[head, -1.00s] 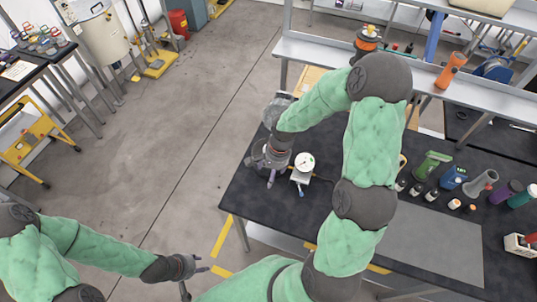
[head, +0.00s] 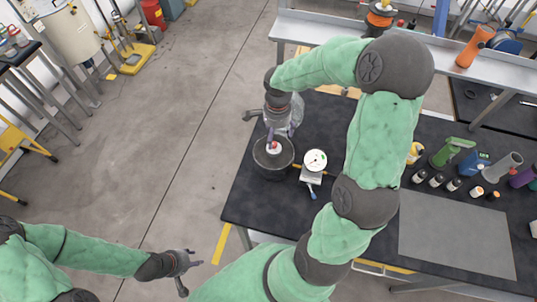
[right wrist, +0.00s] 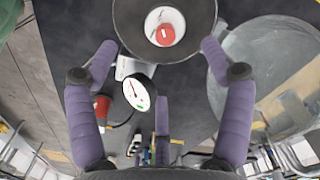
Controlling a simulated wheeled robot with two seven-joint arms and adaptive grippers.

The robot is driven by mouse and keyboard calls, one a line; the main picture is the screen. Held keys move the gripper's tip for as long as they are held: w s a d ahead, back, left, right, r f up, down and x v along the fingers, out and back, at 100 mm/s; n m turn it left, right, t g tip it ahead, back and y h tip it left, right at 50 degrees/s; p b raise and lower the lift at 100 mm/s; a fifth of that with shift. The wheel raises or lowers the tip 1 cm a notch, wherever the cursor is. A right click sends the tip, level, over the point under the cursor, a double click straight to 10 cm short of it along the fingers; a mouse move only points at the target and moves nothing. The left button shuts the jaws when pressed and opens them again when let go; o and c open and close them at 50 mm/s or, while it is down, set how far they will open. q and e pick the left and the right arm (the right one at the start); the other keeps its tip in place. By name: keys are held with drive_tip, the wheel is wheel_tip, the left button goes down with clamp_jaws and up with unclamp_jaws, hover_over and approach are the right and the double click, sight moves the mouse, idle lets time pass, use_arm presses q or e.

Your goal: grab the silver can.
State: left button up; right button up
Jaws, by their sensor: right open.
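My right gripper (head: 280,133) hangs over the far left part of the black table. Its purple fingers are spread, open and empty, in the right wrist view (right wrist: 160,65). A dark grey open can (head: 259,163) stands just in front of its fingertips, with a white, red-topped thing inside. In the right wrist view the can (right wrist: 122,22) is at the top, partly cut off. A large shiny silver-grey round vessel (right wrist: 270,90) is beside the right finger. I cannot tell for sure which one is the silver can. My left gripper (head: 182,265) is open and empty, away from the table.
A white-faced dial gauge (head: 314,160) stands right of the dark can; it also shows between the fingers (right wrist: 139,92). A green tool (head: 452,150), a blue container (head: 472,164) and several small bottles stand at the right. A grey mat (head: 455,230) lies clear in front.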

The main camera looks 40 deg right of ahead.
sight(273, 150)
drive_tip(key=shift+w+f, duration=0.3)
drive_tip(key=shift+f, duration=0.5)
wheel_tip(273, 150, down, 4)
drive_tip(key=shift+f+b, duration=0.15)
drive_tip(key=shift+b, duration=0.2)
drive_tip(key=shift+w+a+f, duration=0.1)
drive_tip(key=shift+f, duration=2.8)
clamp_jaws()
